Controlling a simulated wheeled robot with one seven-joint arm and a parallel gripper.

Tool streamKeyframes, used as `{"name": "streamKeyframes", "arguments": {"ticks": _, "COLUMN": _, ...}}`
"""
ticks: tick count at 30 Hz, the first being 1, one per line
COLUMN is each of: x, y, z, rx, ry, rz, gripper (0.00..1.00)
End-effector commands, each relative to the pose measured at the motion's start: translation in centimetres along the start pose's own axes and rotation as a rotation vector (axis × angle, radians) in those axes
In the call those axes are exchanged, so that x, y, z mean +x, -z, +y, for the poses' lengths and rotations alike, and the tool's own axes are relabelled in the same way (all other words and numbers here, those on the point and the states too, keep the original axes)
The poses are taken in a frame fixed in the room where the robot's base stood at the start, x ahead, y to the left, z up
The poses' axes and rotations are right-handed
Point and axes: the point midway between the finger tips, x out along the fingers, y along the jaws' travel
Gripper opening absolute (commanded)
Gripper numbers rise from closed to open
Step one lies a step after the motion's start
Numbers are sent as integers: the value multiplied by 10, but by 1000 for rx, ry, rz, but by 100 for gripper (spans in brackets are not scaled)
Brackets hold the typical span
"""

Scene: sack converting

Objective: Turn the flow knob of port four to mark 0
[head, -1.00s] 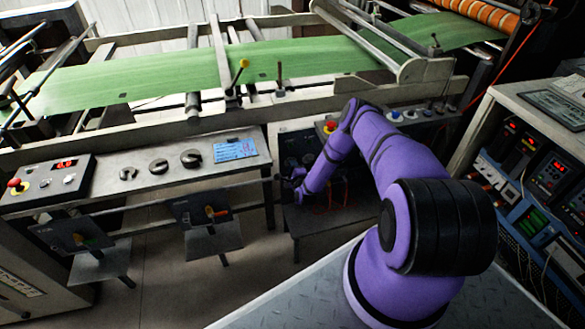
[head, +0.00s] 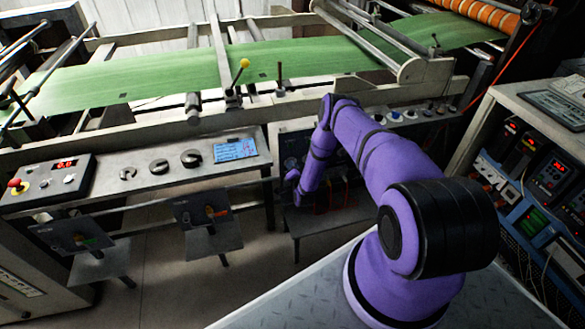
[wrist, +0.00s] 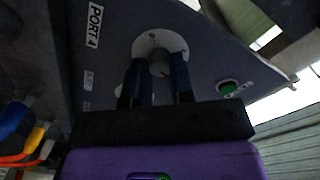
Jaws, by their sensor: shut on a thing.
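In the wrist view a dark panel carries a white "PORT 4" label (wrist: 94,26). The flow knob (wrist: 160,62) of port four is a grey cylinder on a round white dial (wrist: 150,42). My gripper (wrist: 160,75) has its two blue fingers on either side of the knob and is shut on it. The dial's marks are too small and partly covered, so I cannot read the setting. In the head view my gripper (head: 298,196) is at the low dark unit below the machine, and the knob is hidden there.
A green button (wrist: 228,87) sits on the panel right of the dial. Blue, yellow and orange fittings (wrist: 28,135) are at the lower left of the wrist view. In the head view, two small boxes with orange-tipped handles (head: 208,210) hang left of my gripper.

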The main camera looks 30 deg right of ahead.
Motion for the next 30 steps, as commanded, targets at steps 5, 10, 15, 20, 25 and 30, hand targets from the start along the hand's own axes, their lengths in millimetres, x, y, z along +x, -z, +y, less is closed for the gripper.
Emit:
{"name": "streamKeyframes", "arguments": {"ticks": 5, "x": -2, "y": -1, "z": 1, "rx": -168, "ry": -4, "rz": 2, "gripper": 0}}
{"name": "streamKeyframes", "arguments": {"ticks": 10, "x": -2, "y": -1, "z": 1, "rx": -329, "ry": -4, "rz": 7, "gripper": 0}}
{"name": "streamKeyframes", "arguments": {"ticks": 15, "x": -2, "y": -2, "z": 1, "rx": -490, "ry": -5, "rz": 11, "gripper": 0}}
{"name": "streamKeyframes", "arguments": {"ticks": 20, "x": -2, "y": -2, "z": 1, "rx": -643, "ry": -5, "rz": 15, "gripper": 0}}
{"name": "streamKeyframes", "arguments": {"ticks": 25, "x": -2, "y": -2, "z": 1, "rx": -804, "ry": -7, "rz": 20, "gripper": 0}}
{"name": "streamKeyframes", "arguments": {"ticks": 30, "x": -2, "y": -2, "z": 1, "rx": -965, "ry": -7, "rz": 25, "gripper": 0}}
